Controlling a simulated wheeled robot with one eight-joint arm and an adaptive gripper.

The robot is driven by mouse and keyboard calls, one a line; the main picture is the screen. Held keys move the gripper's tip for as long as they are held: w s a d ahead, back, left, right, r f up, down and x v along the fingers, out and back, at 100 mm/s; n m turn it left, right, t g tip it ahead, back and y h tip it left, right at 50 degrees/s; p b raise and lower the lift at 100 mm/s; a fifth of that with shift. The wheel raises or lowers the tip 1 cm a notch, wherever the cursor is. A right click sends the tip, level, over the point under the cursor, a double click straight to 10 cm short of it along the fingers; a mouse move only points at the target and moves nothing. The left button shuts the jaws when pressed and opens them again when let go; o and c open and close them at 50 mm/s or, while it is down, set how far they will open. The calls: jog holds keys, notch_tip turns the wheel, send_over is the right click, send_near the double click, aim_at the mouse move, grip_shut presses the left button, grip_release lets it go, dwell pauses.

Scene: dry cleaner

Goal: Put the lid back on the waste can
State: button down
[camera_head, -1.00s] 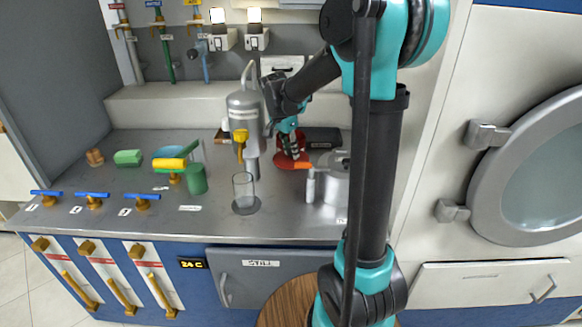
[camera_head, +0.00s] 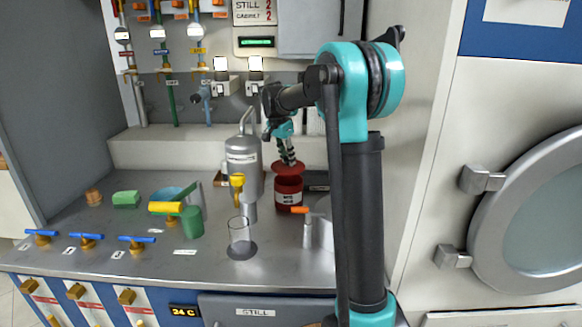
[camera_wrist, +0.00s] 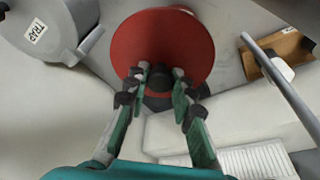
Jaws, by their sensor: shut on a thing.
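The lid is a red disc with a dark knob. In the head view the lid (camera_head: 288,169) shows at the top of the red waste can (camera_head: 289,190), which stands upright on the counter with a pale label. I cannot tell whether the lid touches the rim. My gripper (camera_head: 289,160) comes down from above and is shut on the lid's knob. In the wrist view the fingers of my gripper (camera_wrist: 160,88) close around the dark knob, with the red lid (camera_wrist: 160,38) spread beyond them.
A grey still vessel (camera_head: 243,165) with a yellow tap stands close left of the can. A clear glass (camera_head: 239,232) stands front left. A vessel labelled TRAP (camera_wrist: 55,32) shows in the wrist view.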

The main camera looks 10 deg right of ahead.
jog(key=w, duration=0.3)
jog(key=w+d+f, duration=0.1)
jog(key=shift+w, duration=0.4)
notch_tip(320, 180, down, 6)
jog(key=shift+f, duration=0.15)
jog(key=shift+f, duration=0.15)
dwell(2.1)
jog(key=c, duration=1.2)
grip_release()
jog(key=o, duration=0.5)
